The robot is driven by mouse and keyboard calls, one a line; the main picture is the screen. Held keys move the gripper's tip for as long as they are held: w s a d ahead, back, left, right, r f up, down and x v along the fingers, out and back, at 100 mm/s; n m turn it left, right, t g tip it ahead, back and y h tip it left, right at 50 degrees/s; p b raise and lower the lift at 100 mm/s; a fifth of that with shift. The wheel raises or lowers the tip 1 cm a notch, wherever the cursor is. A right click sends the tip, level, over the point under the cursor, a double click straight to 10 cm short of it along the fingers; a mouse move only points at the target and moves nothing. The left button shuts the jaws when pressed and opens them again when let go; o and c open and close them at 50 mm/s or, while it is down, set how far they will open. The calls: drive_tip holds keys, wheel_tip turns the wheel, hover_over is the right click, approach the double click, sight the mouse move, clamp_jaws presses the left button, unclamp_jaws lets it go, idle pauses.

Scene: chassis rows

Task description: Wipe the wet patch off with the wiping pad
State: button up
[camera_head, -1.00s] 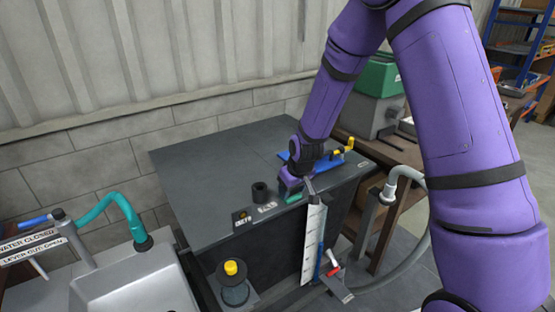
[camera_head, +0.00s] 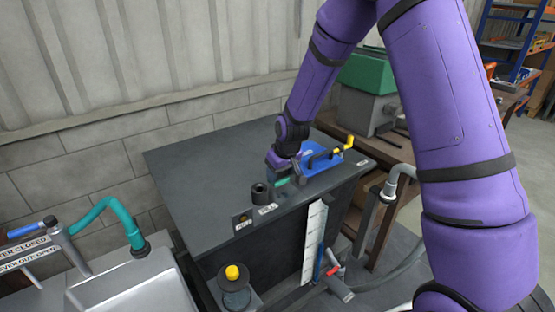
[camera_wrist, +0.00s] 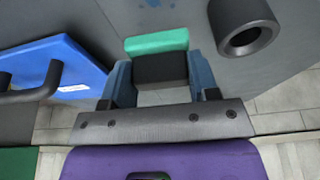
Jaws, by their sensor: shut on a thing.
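My gripper (camera_head: 284,178) is over the dark machine top (camera_head: 205,190), near its front edge. In the wrist view, its two blue-grey fingers (camera_wrist: 161,76) are shut on the black block of the wiping pad (camera_wrist: 160,68). The pad's teal-green part (camera_wrist: 157,42) sticks out beyond the fingers. In the head view, a bit of the green pad (camera_head: 281,183) shows beneath the gripper, low at the top; I cannot tell whether it touches.
A black hollow cylinder (camera_head: 260,193) stands just left of the gripper; it also shows in the wrist view (camera_wrist: 246,28). A blue plate with a dark handle (camera_head: 322,160) lies to the right. A teal bent pipe (camera_head: 104,212) rises at the left. The machine top's back left is clear.

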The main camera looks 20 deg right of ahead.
drive_tip(key=shift+r, duration=2.5)
